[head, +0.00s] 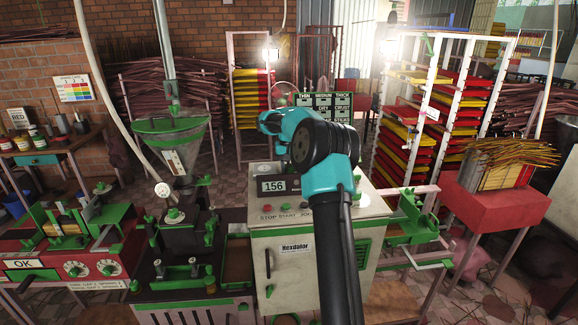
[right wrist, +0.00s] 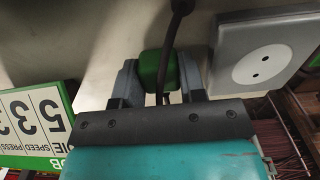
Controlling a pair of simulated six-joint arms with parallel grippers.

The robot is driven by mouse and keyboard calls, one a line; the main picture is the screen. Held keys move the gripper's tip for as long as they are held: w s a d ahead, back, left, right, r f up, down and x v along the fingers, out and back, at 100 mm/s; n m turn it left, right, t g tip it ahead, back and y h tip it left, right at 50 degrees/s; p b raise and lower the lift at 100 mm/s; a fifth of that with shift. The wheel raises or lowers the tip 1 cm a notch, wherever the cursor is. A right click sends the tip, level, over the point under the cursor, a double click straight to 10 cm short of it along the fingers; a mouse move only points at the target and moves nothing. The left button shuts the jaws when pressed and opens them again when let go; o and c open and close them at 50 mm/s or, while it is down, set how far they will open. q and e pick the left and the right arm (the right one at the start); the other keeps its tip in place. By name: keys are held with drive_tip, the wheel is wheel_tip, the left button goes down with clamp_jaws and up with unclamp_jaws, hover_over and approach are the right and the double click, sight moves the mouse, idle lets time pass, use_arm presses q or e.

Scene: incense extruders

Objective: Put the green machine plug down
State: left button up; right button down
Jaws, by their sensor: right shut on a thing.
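The green machine plug (right wrist: 150,68) is between the two grey fingers of my right gripper (right wrist: 160,76) in the right wrist view, and the gripper is shut on it. A black cable (right wrist: 177,25) runs up from the plug to the top of the picture. A grey wall socket (right wrist: 262,57) with a round white two-hole face is to the right of the plug, apart from it. In the head view my right gripper (head: 271,122) is above the cream machine, and the plug cannot be made out. My left gripper is not in view.
The cream machine (head: 308,245) with a 156 display stands below my right arm. A green-rimmed hopper (head: 172,125) is at its left. A green number board (right wrist: 35,125) is at the wrist view's lower left. Tray racks (head: 440,110) and a red stand (head: 490,205) are at the right.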

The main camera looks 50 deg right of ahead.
sight(289, 165)
drive_tip(key=shift+f, duration=0.15)
drive_tip(key=c, duration=0.7)
unclamp_jaws()
wheel_tip(289, 165, up, 13)
idle(0.7)
